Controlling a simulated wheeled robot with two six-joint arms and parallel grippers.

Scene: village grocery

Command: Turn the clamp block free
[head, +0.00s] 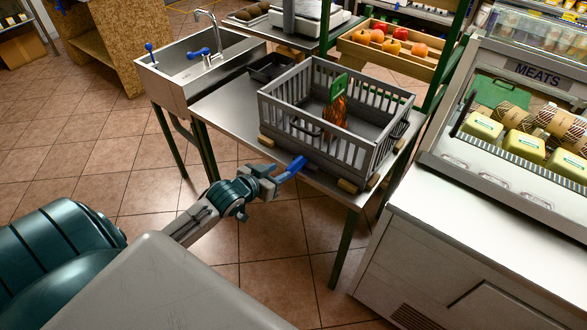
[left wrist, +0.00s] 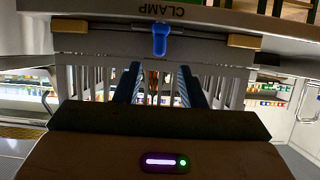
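The clamp block (left wrist: 160,38) is a bright blue piece on a grey front edge in the left wrist view, by the upside-down word CLAMP. My left gripper (left wrist: 160,86) has two dark blue fingers, spread apart with nothing between them. The clamp block lines up with the gap between them but appears beyond the tips. In the head view my left gripper (head: 292,168) is at the front edge of the steel table (head: 225,118). Blue finger and clamp block cannot be told apart there. My right gripper is not in view.
A grey slatted crate (head: 312,143) sits on the table between tan blocks (head: 347,186), holding an orange-brown item with a green tag (head: 338,86). A black tray (head: 270,67) is behind it. A sink (head: 195,70) stands left, a meat counter (head: 470,210) right.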

